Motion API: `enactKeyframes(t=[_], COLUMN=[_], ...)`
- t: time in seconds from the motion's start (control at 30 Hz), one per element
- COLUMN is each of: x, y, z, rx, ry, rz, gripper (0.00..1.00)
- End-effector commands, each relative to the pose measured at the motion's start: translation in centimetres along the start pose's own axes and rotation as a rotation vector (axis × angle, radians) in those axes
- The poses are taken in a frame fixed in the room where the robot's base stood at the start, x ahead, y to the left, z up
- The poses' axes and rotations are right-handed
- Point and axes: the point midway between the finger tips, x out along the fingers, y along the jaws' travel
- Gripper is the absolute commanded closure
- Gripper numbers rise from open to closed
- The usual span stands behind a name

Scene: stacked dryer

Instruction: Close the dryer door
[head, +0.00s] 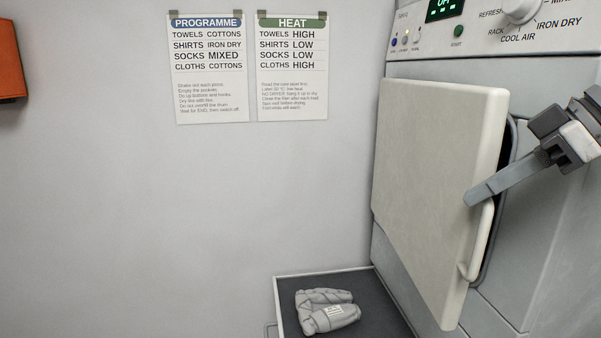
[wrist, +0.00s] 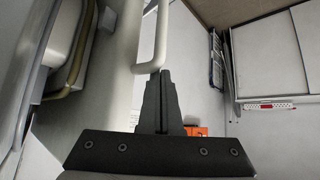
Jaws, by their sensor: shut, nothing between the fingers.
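The dryer door (head: 430,180) is a pale panel standing partly open, hinged on its left side, with a dark gap along its right edge. A bar handle (head: 480,240) runs down near its right edge; the handle also shows in the wrist view (wrist: 163,30). My gripper (head: 470,199) reaches in from the right, its fingers shut together and empty. The fingertips (wrist: 160,75) are at the upper part of the handle in the head view, in front of the door's free edge. I cannot tell whether they touch it. The dryer's opening is mostly hidden behind the door.
The control panel (head: 470,30) is above the door. Below it, a dark tray (head: 375,290) holds a folded grey bundle (head: 327,310). Two notices (head: 250,100) hang on the wall, and an orange box (head: 10,60) is at far left.

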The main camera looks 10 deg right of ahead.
Motion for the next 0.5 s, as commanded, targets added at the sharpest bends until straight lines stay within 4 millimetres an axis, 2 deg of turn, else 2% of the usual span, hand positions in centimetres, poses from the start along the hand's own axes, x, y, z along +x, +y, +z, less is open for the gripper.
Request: enactKeyframes(t=[0.5], x=[-0.60], y=[0.79], z=[0.66], rx=[0.013], ry=[-0.001], rz=[0.012], gripper=[1.00])
